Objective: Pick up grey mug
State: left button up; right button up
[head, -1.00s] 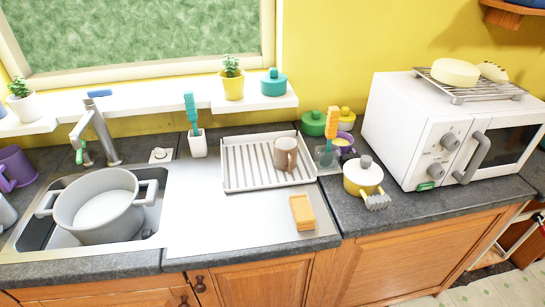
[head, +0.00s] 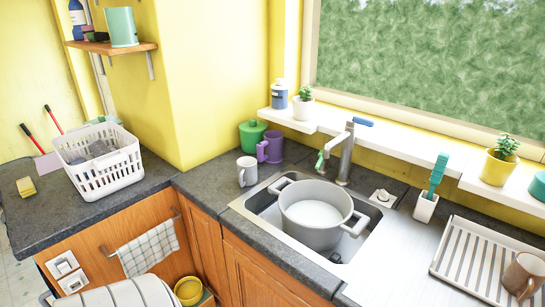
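A light grey mug (head: 247,171) stands upright on the dark counter, left of the sink. A purple mug (head: 270,147) stands just behind it to the right.
A grey pot (head: 315,213) sits in the sink (head: 262,205), near the faucet (head: 343,155). A green lidded pot (head: 252,136) stands behind the mugs. A white basket (head: 100,165) and a yellow sponge (head: 26,187) are on the left counter. Counter left of the grey mug is clear.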

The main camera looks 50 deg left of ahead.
aim_at(247, 168)
jog(key=u, duration=1.8)
jog(key=i+j+z, duration=0.1)
jog(key=j, duration=0.4)
jog(key=i+j+z, duration=0.1)
jog(key=j, duration=0.45)
jog(key=i+j+z, duration=0.1)
jog(key=j, duration=0.4)
